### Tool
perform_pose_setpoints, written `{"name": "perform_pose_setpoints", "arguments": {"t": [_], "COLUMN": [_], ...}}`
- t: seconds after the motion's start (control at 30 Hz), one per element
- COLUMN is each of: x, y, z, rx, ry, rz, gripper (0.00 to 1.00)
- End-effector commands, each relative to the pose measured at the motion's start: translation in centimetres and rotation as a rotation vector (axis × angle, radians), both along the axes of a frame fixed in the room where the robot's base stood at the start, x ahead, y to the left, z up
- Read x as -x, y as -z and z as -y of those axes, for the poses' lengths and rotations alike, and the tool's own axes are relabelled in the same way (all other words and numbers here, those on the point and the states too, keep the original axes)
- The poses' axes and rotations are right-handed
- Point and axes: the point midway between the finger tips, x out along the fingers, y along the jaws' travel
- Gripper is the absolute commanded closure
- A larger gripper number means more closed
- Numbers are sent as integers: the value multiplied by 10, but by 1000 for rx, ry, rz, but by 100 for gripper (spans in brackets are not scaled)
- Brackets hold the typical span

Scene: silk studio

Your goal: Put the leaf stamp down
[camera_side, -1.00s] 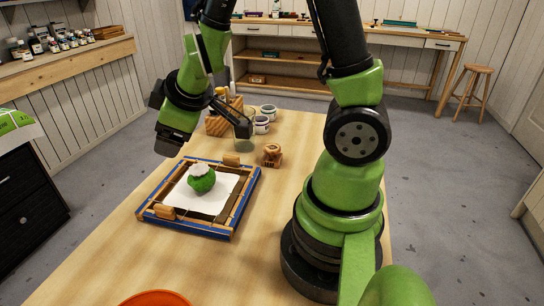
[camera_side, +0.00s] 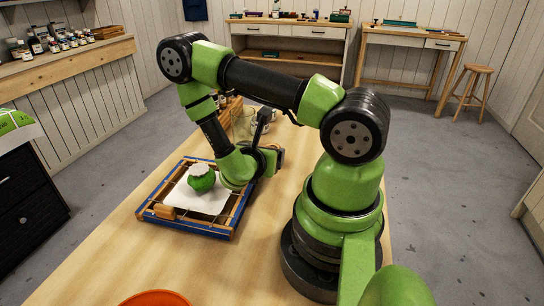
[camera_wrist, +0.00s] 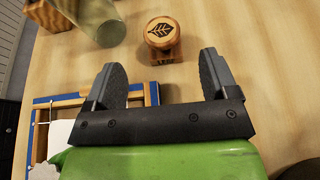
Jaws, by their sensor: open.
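The leaf stamp (camera_wrist: 163,36) is a small wooden piece with a round top bearing a dark leaf mark. In the wrist view it stands on the wooden table, just beyond my fingertips and roughly centred between them. My gripper (camera_wrist: 160,68) is open and empty, with no contact with the stamp visible. In the side view my wrist is low beside the right edge of the blue-edged frame, and the stamp is hidden behind my arm.
A clear glass (camera_wrist: 98,22) stands left of the stamp in the wrist view. An orange dish (camera_side: 155,298) sits at the front. Table right of the stamp is clear.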

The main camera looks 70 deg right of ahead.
Motion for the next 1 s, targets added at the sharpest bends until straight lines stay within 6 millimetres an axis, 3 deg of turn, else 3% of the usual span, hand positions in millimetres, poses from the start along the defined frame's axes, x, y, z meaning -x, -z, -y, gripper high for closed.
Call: {"name": "perform_pose_setpoints", "arguments": {"t": [0.27,0.6,0.9,1.0], "x": [1,2,1,1], "y": [8,26,28,28], "z": [18,57,61,61], "rx": [-1,-2,-2,-2], "ry": [3,5,1,1], "rz": [3,4,4,4], "gripper": [20,20,20,41]}}
